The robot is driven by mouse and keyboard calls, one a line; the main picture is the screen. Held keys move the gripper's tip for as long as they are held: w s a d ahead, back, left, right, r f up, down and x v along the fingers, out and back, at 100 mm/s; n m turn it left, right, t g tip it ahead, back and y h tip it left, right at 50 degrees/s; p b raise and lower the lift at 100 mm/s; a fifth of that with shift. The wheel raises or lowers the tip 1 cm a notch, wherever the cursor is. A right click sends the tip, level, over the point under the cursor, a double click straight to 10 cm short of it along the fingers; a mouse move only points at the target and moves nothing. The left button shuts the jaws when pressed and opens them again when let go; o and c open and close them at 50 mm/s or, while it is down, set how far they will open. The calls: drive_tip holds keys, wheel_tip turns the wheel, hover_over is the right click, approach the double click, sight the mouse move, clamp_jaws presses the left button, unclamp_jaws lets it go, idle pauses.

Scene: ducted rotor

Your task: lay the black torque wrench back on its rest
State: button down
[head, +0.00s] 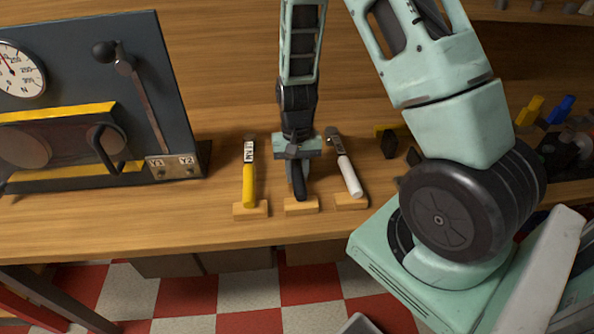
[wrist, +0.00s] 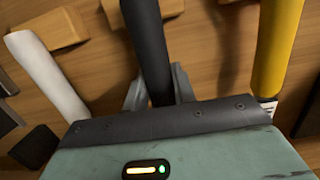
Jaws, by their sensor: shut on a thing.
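The black torque wrench (head: 299,183) is at the middle of the bench, between a yellow-handled wrench (head: 249,184) and a white-handled one (head: 349,178). My gripper (head: 296,162) points down over it and is shut on it. In the wrist view the black handle (wrist: 148,45) runs up from between the fingers (wrist: 155,88). The handle's end is at the middle wooden rest (head: 302,207); whether it touches the rest I cannot tell. The head of the black wrench is hidden by my gripper.
Wooden rests also stand under the yellow handle (head: 251,210) and the white handle (head: 351,201), close on either side. A dark panel with a gauge and lever (head: 130,75) stands at the left. Black parts (head: 389,145) lie to the right.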

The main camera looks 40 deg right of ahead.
drive_tip(key=shift+f, duration=0.25)
drive_tip(key=c, duration=1.1)
unclamp_jaws()
drive_tip(key=shift+o, duration=0.2)
drive_tip(key=shift+r, duration=0.1)
wheel_tip(320, 180, up, 17)
drive_tip(key=w+d, duration=0.1)
drive_tip(key=w, duration=0.1)
drive_tip(key=shift+d, duration=0.25)
